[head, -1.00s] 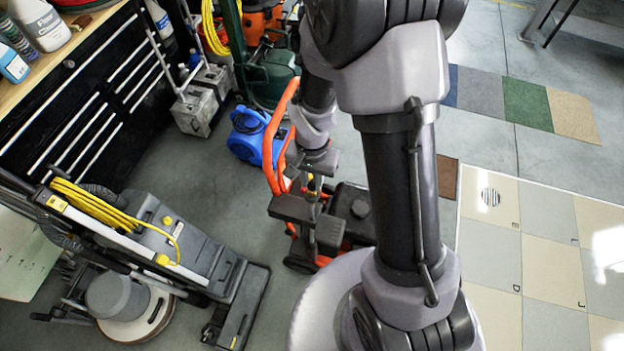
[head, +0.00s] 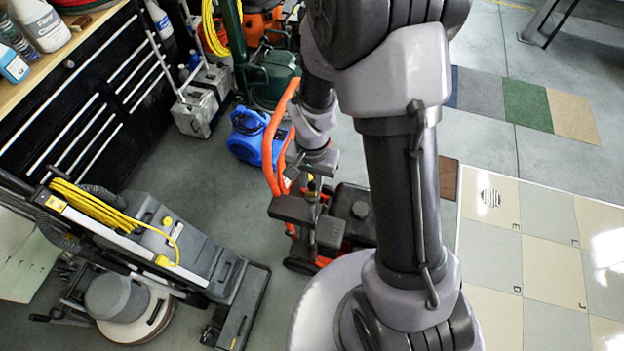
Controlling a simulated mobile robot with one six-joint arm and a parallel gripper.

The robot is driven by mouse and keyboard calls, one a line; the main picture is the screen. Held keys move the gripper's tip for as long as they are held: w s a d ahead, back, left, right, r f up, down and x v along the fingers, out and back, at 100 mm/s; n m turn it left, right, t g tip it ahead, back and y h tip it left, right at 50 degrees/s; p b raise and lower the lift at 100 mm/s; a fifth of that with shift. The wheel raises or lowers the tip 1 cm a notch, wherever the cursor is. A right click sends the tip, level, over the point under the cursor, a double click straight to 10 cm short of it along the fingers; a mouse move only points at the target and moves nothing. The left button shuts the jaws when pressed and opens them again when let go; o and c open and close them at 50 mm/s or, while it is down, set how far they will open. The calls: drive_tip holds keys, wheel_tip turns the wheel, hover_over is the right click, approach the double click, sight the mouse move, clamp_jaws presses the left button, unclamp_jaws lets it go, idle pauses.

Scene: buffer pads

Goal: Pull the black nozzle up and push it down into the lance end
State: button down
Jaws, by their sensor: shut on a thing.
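My gripper (head: 307,222) is at the orange pressure washer (head: 277,150), to the left of its black engine. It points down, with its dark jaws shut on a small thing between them. That thing is mostly hidden by the jaws, and I take it to be the black nozzle. A small yellow and dark bit (head: 313,187) shows just above the jaws. The lance end cannot be made out. My own arm covers the middle of the head view.
A grey floor machine with a yellow cord (head: 185,240) stands at the left. A blue blower (head: 250,138) and a grey steel machine (head: 203,98) stand behind. Black drawers (head: 90,95) line the left.

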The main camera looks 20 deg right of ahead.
drive_tip(key=shift+f+b, duration=0.55)
drive_tip(key=c, duration=1.2)
unclamp_jaws()
drive_tip(key=shift+o, duration=0.2)
wheel_tip(320, 180, up, 18)
drive_tip(key=p, duration=0.3)
drive_tip(key=shift+f+p, duration=0.25)
drive_tip(key=shift+p, duration=0.15)
